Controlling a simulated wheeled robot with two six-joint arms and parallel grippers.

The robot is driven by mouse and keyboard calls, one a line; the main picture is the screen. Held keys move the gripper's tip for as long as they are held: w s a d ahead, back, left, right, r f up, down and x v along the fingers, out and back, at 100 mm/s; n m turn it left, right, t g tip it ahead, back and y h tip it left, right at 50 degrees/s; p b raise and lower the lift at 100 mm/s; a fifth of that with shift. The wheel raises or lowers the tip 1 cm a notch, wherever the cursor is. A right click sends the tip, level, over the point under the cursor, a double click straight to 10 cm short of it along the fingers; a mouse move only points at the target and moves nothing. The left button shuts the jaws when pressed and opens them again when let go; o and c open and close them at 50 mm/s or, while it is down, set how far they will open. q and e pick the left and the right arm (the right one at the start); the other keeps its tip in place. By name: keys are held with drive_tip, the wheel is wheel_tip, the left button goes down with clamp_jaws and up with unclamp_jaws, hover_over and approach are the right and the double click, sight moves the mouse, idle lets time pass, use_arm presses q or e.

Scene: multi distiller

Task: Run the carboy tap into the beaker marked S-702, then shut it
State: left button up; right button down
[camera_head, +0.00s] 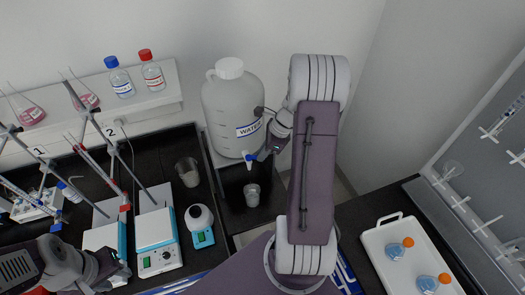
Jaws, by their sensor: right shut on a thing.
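The white carboy (231,112) labelled WATER stands on a raised dark stand by the wall. Its blue tap (249,156) is low on its front right. My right gripper (264,152) is at the tap from the right, shut on its handle, which my fingers largely hide. A small beaker (252,194) stands below the tap on the dark surface; its marking is too small to read. Another beaker (188,171) stands to the left on the bench. I cannot tell whether water is flowing. My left gripper (122,270) is at the lower left, near the hotplates, away from the carboy.
Bottles (121,78) and flasks stand on a back shelf (112,115). A white tray (399,262) lies at the right.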

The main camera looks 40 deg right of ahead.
drive_tip(key=shift+s+a+m, duration=0.15)
drive_tip(key=shift+m, duration=0.45)
drive_tip(key=c, duration=1.6)
unclamp_jaws()
drive_tip(key=shift+o, duration=0.2)
drive_tip(key=b+v, duration=0.1)
drive_tip(key=v, duration=0.8)
drive_tip(key=shift+s+a, duration=0.2)
drive_tip(key=shift+s, duration=0.05)
